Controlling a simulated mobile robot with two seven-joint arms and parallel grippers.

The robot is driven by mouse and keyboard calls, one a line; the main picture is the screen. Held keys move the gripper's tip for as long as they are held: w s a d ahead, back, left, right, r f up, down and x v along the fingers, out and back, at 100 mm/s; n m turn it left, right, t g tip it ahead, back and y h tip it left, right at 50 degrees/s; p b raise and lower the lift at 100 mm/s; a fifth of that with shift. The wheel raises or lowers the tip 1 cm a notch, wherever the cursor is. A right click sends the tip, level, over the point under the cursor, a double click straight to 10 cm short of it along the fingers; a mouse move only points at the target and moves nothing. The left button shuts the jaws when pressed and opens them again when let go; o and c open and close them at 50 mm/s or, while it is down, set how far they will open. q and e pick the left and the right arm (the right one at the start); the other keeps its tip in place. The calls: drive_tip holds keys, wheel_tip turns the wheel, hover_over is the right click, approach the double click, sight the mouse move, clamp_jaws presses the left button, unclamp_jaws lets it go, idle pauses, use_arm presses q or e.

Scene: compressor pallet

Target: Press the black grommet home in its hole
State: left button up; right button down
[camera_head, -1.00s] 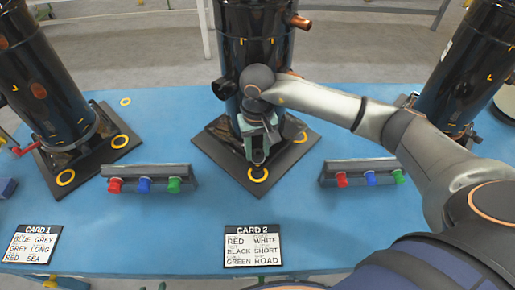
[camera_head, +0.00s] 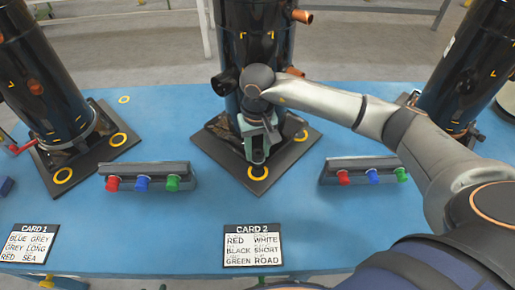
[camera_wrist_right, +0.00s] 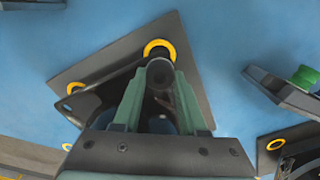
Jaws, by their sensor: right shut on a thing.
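My right gripper (camera_head: 257,156) points down over the front corner of the middle compressor's dark base plate (camera_head: 222,150). In the right wrist view, its green fingers (camera_wrist_right: 160,88) are shut on the black grommet (camera_wrist_right: 160,71), a short dark ring-topped cylinder at the fingertips. A yellow ring (camera_wrist_right: 150,46) on the plate corner shows just beyond the grommet, which hides part of it. In the head view this ring (camera_head: 258,173) lies just in front of the fingertips. The hole is hidden, so I cannot tell whether the grommet touches it. My left gripper is not in view.
The middle compressor (camera_head: 258,40) stands close behind my right gripper. Other compressors stand left (camera_head: 45,95) and right (camera_head: 465,80). Bars with coloured knobs lie left (camera_head: 150,170) and right (camera_head: 350,165) of the plate. A word card (camera_head: 252,245) lies in front. Blue tabletop between them is clear.

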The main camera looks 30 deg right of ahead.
sight(258, 156)
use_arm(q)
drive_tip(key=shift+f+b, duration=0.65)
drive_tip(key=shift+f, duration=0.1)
use_arm(e)
drive_tip(key=shift+f, duration=0.8)
drive_tip(key=shift+c, duration=1.9)
unclamp_jaws()
drive_tip(key=shift+w+r, duration=0.1)
drive_tip(key=shift+r, duration=0.7)
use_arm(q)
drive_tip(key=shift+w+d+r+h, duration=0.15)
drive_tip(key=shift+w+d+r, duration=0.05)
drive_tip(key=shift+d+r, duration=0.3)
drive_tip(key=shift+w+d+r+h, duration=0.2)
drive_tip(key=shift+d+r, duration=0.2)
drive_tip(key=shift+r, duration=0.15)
use_arm(e)
wheel_tip(258, 156, up, 11)
